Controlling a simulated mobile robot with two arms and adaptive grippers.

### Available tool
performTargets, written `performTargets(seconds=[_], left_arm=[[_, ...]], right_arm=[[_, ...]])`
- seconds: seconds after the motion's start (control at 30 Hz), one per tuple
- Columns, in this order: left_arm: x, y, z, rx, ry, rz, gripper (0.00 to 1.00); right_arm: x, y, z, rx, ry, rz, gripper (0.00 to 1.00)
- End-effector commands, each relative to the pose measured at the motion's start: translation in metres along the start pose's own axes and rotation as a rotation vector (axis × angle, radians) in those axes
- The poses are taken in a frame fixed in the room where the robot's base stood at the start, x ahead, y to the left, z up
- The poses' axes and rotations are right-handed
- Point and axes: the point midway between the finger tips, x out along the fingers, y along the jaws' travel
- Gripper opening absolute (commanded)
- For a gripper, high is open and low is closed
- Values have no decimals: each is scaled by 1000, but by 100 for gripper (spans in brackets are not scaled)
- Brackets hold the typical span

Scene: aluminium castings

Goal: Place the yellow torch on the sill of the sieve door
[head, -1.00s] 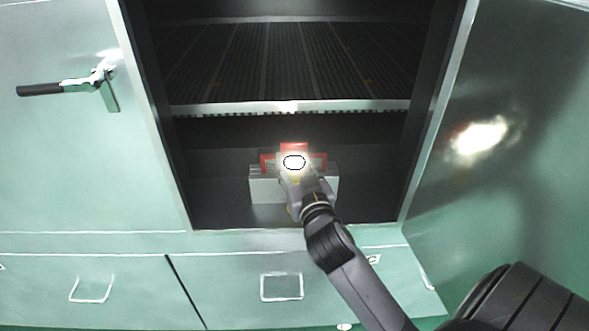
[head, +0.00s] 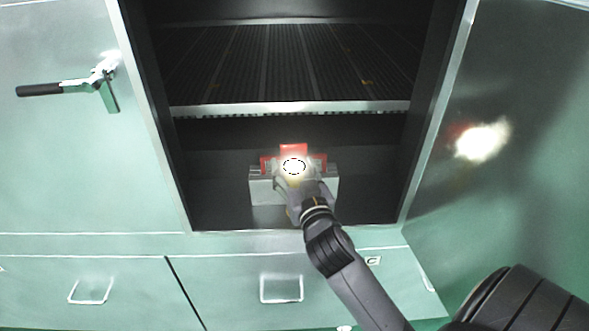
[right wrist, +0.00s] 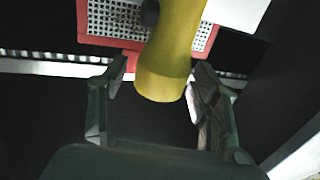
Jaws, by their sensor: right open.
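The yellow torch (right wrist: 172,55) is between the fingers of my right gripper (right wrist: 158,80) in the right wrist view, with dark gaps beside its lower end. In the head view its lit round face (head: 294,167) glows just beyond the fingers, and most of its body is hidden. My right gripper (head: 295,183) is open around the torch, inside the sieve door opening. The sill (head: 250,232) shows as a pale strip along the opening's lower edge. Whether the torch rests on anything cannot be told. My left gripper is not in view.
A grey box (head: 262,188) with red parts (head: 293,150) stands in the dark opening behind the torch. A ribbed deck (head: 285,65) with a metal front edge lies above. The green door (head: 500,190) stands open at right. A lever handle (head: 75,87) sticks out at left.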

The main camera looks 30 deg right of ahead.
Motion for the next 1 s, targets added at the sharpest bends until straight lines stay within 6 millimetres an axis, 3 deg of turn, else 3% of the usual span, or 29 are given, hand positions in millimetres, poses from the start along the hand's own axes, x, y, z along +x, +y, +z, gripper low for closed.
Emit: performTargets(seconds=[0.13,0.23,0.6,0.73,1.0], left_arm=[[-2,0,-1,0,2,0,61],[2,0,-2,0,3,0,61],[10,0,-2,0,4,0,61],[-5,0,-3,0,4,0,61],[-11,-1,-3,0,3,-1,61]], right_arm=[[-2,0,-3,0,0,-1,57],[-15,0,-1,2,-1,-1,57],[-95,1,-3,3,-5,4,57],[-107,1,-5,4,-5,4,57],[-120,0,-4,0,0,2,57]])
